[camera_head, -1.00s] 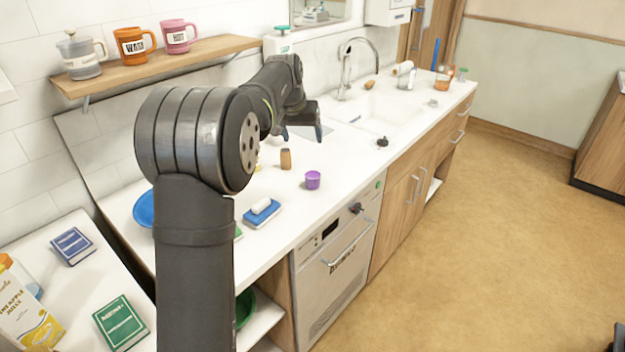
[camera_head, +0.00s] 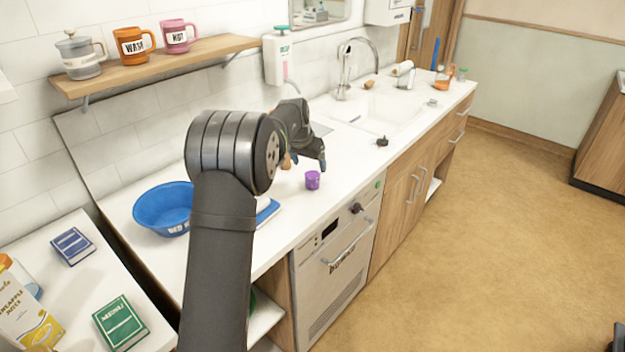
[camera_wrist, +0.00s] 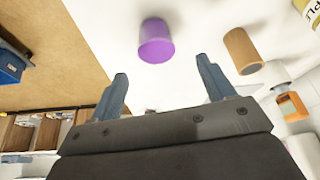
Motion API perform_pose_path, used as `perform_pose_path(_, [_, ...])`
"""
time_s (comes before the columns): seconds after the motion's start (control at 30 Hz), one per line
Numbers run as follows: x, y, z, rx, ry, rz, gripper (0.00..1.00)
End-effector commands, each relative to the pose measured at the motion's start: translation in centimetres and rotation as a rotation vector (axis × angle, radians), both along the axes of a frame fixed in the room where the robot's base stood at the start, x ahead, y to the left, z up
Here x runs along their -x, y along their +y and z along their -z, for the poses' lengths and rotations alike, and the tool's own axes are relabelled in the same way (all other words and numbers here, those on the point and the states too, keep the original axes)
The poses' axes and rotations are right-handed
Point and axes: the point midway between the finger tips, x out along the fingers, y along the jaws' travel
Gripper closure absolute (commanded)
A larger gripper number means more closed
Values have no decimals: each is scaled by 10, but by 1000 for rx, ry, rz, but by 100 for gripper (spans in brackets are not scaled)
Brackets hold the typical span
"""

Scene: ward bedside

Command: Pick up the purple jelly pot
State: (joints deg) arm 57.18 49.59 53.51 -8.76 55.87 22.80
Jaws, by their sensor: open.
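The purple jelly pot (camera_head: 312,180) stands upright on the white counter near its front edge, above the dishwasher. My gripper (camera_head: 308,166) is just above and behind it in the head view, pointing down towards the counter. In the wrist view the pot (camera_wrist: 156,41) lies ahead of the two blue-grey fingertips, roughly midway between their lines and apart from them. The gripper (camera_wrist: 161,85) is open, with nothing between the fingers.
A brown cylinder (camera_wrist: 242,50) stands close to the pot, beside the finger on the right in the wrist view. A blue bowl (camera_head: 163,209) and a partly hidden blue item (camera_head: 268,211) are left of the pot. A small dark object (camera_head: 382,142) lies near the sink.

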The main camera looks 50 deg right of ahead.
Motion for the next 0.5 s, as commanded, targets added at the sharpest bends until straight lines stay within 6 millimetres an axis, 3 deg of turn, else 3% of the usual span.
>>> perform_pose_path(0.17, [0,-3,9,-1,0,0,25])
perform_pose_path(0.5, [-1,-19,50,1,0,0,25])
